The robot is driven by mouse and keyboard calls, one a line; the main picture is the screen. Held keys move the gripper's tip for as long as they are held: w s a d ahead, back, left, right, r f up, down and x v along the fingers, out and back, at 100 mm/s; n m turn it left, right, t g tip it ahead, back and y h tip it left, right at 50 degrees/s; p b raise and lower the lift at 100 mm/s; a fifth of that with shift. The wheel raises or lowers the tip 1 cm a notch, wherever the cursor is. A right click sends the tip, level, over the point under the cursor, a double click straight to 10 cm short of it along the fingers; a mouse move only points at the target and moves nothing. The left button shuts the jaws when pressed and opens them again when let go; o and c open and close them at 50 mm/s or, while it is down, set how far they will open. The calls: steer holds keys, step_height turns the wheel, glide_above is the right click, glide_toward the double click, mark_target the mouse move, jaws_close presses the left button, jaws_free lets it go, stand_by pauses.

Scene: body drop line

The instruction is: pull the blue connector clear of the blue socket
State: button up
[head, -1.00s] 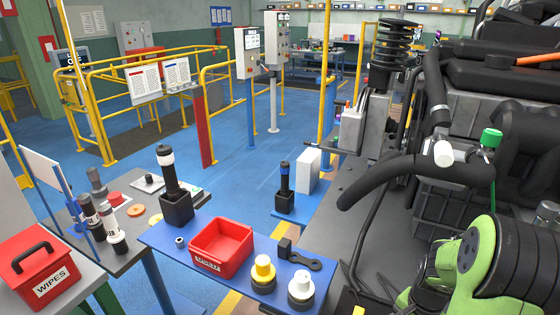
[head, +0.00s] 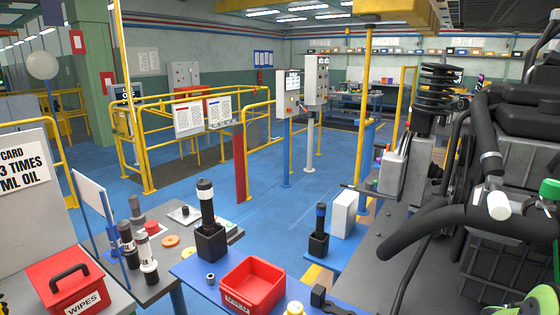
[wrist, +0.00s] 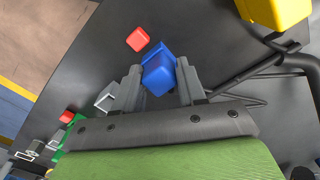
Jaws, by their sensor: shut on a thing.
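The blue connector (wrist: 158,76) is a blue block in the middle of the wrist view. My gripper (wrist: 159,72) is shut on it, with one grey finger on each side. I cannot make out the blue socket as a separate part, so I cannot tell whether the connector is seated or apart from it. My gripper and the blue parts are not visible in the head view.
In the wrist view a red block (wrist: 137,39) lies close beyond the connector and a yellow block (wrist: 270,10) at the upper right. Black hoses run at the right. In the head view a red bin (head: 252,284) stands on a blue table left of the engine (head: 510,150).

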steer(key=shift+a, duration=0.1)
jaws_close()
steer(key=shift+r, duration=0.1)
steer(key=shift+s+r, duration=0.15)
steer(key=shift+r, duration=0.05)
steer(key=shift+d+r+p, duration=0.2)
steer(key=shift+r+p, duration=0.35)
steer(key=shift+p, duration=0.15)
steer(key=shift+r+p, duration=2.45)
steer(key=shift+r, duration=0.7)
steer(key=shift+f, duration=0.1)
